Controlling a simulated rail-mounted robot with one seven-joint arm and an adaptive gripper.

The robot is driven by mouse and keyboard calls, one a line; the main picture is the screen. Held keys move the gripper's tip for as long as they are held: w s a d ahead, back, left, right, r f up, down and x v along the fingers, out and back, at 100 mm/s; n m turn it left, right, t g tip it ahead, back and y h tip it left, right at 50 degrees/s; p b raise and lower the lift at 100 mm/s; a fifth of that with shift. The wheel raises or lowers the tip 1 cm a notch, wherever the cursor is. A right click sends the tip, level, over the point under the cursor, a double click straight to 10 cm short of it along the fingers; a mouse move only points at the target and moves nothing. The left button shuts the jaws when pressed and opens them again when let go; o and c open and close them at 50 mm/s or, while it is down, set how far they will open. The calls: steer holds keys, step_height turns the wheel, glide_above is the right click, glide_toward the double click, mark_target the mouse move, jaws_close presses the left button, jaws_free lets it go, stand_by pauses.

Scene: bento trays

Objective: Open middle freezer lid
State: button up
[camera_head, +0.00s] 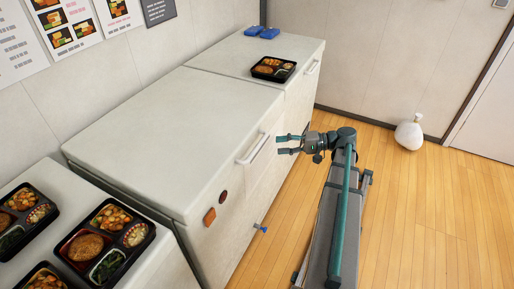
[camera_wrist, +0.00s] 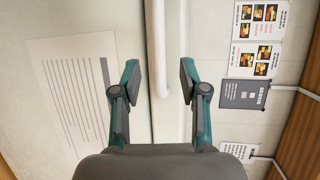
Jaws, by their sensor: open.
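The middle freezer (camera_head: 210,175) has a flat, pale lid (camera_head: 175,130) that lies shut. Its white bar handle (camera_head: 253,150) is on the front side near the lid's edge. My gripper (camera_head: 281,145) is in front of the freezer, just right of the handle in the head view, with its fingers pointing towards it. In the wrist view, my gripper (camera_wrist: 159,80) is open and empty at the tips. A white bar, the handle (camera_wrist: 165,45), shows ahead between the two fingers. I cannot tell the exact gap, and no contact shows.
Bento trays (camera_head: 107,236) sit on the near left counter. Another tray (camera_head: 273,68) and blue objects (camera_head: 262,32) rest on the far unit. A white bag (camera_head: 409,133) stands on the floor by the wall. The middle lid's top is clear.

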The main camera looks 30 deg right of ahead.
mark_target(257, 146)
steer(key=p+x, duration=0.1)
steer(key=x, duration=0.8)
steer(key=shift+w+a+f, duration=0.15)
steer(key=shift+w+a, duration=0.05)
steer(key=shift+a, duration=0.1)
jaws_close()
